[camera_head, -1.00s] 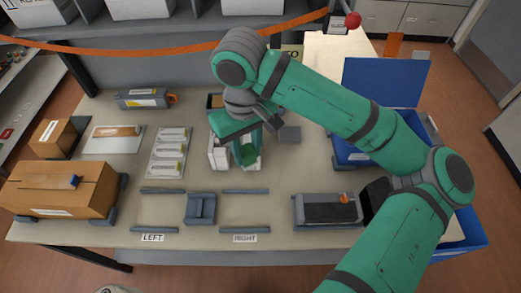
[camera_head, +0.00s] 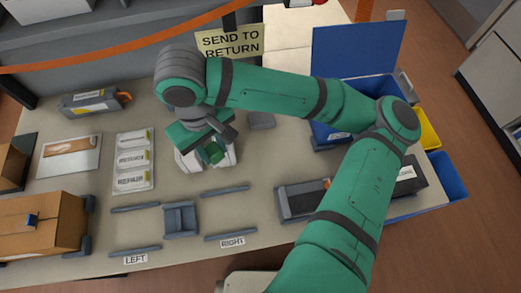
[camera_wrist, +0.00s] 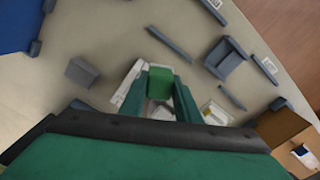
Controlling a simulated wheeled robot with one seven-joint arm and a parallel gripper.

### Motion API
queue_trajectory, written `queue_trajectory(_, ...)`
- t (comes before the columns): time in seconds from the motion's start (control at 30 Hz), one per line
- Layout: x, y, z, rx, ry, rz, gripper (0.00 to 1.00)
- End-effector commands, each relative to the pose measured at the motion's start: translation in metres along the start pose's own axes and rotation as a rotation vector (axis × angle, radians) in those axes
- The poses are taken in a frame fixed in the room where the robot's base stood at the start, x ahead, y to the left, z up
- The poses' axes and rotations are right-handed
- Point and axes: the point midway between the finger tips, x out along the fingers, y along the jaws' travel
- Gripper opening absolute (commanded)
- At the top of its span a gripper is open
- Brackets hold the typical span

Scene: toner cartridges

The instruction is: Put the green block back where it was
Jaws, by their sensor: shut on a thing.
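The green block (camera_head: 213,153) is between the fingers of my gripper (camera_head: 209,150), over the left-middle of the table. In the wrist view, the green block (camera_wrist: 160,79) sits between the two green fingertips, and my gripper (camera_wrist: 158,90) is shut on it. A white open-topped or slotted item (camera_head: 192,160) shows just below and on both sides of the fingers; it also shows in the wrist view (camera_wrist: 128,82). My fingers and arm hide part of it. I cannot tell whether the block touches it.
A grey block (camera_head: 262,119) lies right of my gripper. A labelled white tray (camera_head: 133,158) lies left. A grey cradle (camera_head: 180,219) stands between rails marked LEFT and RIGHT. A blue bin (camera_head: 345,75), dark cartridge (camera_head: 303,200) and cardboard box (camera_head: 40,225) stand around. My arm crosses the right side.

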Motion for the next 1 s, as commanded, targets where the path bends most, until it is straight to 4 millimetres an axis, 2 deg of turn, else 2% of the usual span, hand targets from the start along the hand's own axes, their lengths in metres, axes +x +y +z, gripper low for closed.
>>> queue_trajectory(0.1,0.013,0.004,0.021,0.071,0.004,-0.005,0.05)
queue_trajectory(0.3,0.024,0.013,0.035,0.132,0.007,-0.007,0.05)
queue_trajectory(0.37,0.027,0.022,0.036,0.141,0.006,-0.008,0.05)
queue_trajectory(0.73,0.062,0.1,0.023,0.15,0.006,-0.006,0.05)
queue_trajectory(1.0,0.102,0.133,0.017,0.145,0.006,-0.007,0.05)
